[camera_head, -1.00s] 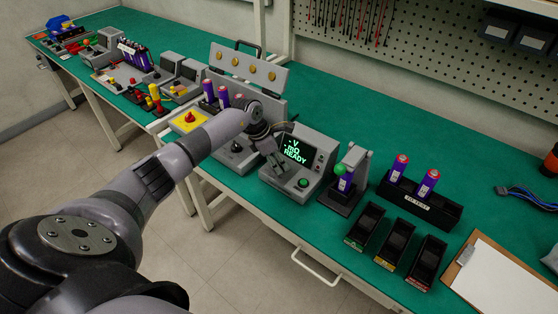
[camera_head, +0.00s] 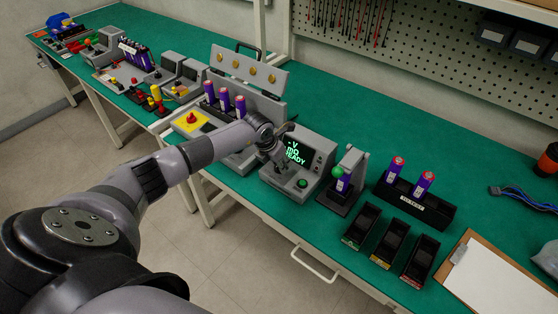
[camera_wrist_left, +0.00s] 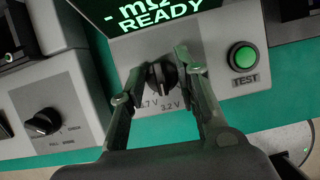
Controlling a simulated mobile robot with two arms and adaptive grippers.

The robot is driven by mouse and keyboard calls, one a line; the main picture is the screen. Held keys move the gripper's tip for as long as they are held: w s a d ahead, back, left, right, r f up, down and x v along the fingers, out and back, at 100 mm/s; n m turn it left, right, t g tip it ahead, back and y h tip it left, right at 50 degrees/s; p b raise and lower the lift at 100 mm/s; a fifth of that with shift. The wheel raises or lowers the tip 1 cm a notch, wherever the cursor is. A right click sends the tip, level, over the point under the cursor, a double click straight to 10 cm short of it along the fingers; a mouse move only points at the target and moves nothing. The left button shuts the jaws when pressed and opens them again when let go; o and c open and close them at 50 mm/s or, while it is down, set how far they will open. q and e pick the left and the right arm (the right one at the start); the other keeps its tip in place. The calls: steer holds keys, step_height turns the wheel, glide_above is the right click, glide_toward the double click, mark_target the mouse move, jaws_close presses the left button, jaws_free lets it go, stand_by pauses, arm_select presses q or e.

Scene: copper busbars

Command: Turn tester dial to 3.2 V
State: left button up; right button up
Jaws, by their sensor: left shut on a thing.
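The tester (camera_head: 316,151) is a grey box on the bench with a screen of green text that includes "READY". Its black dial (camera_wrist_left: 161,80) shows in the left wrist view, under the screen. The marks ".7 V" (partly hidden) and "3.2 V" lie below the dial. My left gripper (camera_wrist_left: 166,77) has a finger on each side of the dial and is shut on it. I cannot tell which mark the dial points at. In the head view my left gripper (camera_head: 276,160) hides the dial. My right gripper is not in view.
A green TEST button (camera_wrist_left: 243,57) is right of the dial. Another grey box with a black knob (camera_wrist_left: 43,123) stands left. Right of the tester are a stand with a green ball (camera_head: 338,172), a black rack of cells (camera_head: 434,210) and black bins (camera_head: 392,240).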

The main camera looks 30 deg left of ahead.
arm_select(q)
steer(key=shift+n, duration=0.3)
steer(key=o, duration=1.1)
steer(key=shift+c, duration=0.2)
steer(key=v, duration=1.2)
steer(key=shift+d, duration=0.1)
